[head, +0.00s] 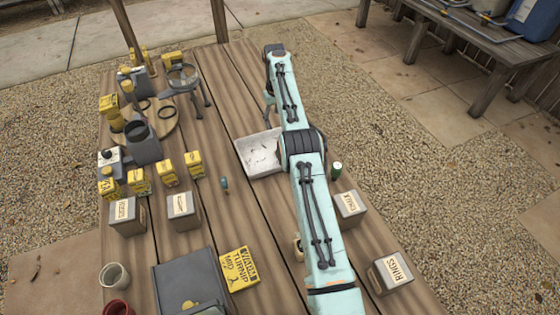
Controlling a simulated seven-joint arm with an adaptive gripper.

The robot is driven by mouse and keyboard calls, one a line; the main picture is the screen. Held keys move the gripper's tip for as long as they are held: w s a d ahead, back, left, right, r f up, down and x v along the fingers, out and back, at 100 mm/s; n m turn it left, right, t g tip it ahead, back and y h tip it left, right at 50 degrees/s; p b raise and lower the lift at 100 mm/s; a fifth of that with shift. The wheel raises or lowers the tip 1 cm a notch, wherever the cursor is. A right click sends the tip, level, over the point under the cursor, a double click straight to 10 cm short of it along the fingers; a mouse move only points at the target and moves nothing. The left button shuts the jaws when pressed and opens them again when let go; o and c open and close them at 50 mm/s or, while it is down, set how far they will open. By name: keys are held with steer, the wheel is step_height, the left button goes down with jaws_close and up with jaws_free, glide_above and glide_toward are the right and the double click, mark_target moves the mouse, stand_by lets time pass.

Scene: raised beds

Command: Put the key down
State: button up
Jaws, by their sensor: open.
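No key can be made out for certain. A white tray (243,151) lies mid-table, left of my arm, with small dark marks inside that are too small to name. My gripper (268,112) points down at the far end of my arm, just above the tray's far side in the picture. It is open, and nothing shows between its fingers. My arm hides part of the table and the tray's right side.
Labelled grey boxes stand at left (127,216) and right, one reading RINGS (391,272). A yellow turnip packet (239,269) and a dark grey case (188,283) are in front. Bare planks lie around the teal item.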

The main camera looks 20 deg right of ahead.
steer(key=s+a+r, duration=0.3)
steer(key=r, duration=0.3)
steer(key=s+a+r, duration=0.2)
steer(key=r, duration=0.4)
steer(key=s+a+r, duration=0.3)
steer(key=s, duration=0.4)
steer(key=s+a+r, duration=0.3)
steer(key=s, duration=0.4)
steer(key=s+a+f, duration=0.2)
steer(key=s+f, duration=0.1)
steer(key=s, duration=0.8)
steer(key=s+a+f+n, duration=0.1)
steer(key=s+a+f, duration=0.1)
steer(key=s, duration=0.9)
steer(key=shift+s+a+f+y, duration=0.25)
steer(key=shift+a+f+y, duration=0.1)
steer(key=shift+f+y, duration=0.1)
